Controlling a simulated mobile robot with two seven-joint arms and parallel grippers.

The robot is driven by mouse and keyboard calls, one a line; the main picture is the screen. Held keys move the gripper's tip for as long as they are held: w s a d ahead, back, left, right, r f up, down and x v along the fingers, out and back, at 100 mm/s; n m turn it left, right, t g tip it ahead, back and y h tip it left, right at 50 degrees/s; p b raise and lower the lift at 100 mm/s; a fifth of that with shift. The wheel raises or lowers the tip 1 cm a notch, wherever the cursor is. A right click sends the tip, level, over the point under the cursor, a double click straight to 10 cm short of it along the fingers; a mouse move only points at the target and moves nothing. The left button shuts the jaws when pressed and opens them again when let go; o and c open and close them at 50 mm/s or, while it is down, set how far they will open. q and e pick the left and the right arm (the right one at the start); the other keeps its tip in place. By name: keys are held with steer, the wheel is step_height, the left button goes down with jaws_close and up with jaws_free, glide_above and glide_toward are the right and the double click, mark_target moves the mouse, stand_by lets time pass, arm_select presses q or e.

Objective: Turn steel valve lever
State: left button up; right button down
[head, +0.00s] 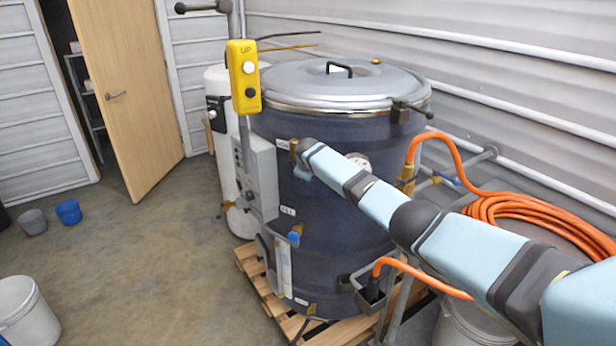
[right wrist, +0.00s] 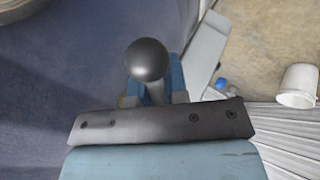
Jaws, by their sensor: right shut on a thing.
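The large dark blue drum (head: 335,215) with a grey lid stands in the middle of the head view. My right arm reaches in from the right, and its gripper (head: 303,160) is at the drum's front wall, beside a small brass fitting (head: 293,146). In the right wrist view, a lever with a dark round knob (right wrist: 147,60) stands between the blue fingers of my right gripper (right wrist: 156,92), which is shut on it. The fingers' contact is partly hidden behind the knob and the dark wrist plate. In the head view my arm hides most of the lever. My left gripper is not in view.
A yellow button box (head: 243,77) hangs by a grey control cabinet (head: 262,180) left of the drum. An orange hose (head: 500,210) lies coiled at the right. The drum stands on a wooden pallet (head: 250,275). Open floor lies left, with buckets (head: 68,212).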

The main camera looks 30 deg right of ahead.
steer(key=shift+s+d+r+n+g+h, duration=0.1)
steer(key=shift+s+r+n+g+h, duration=0.1)
steer(key=shift+r+g+h, duration=0.3)
steer(key=shift+s+d+r+n+g+h, duration=0.1)
steer(key=shift+r+n+g+h, duration=0.15)
steer(key=shift+g+h, duration=0.25)
steer(key=c, duration=1.1)
jaws_free()
steer(key=shift+r, duration=0.15)
steer(key=v, duration=1.3)
steer(key=shift+r, duration=0.35)
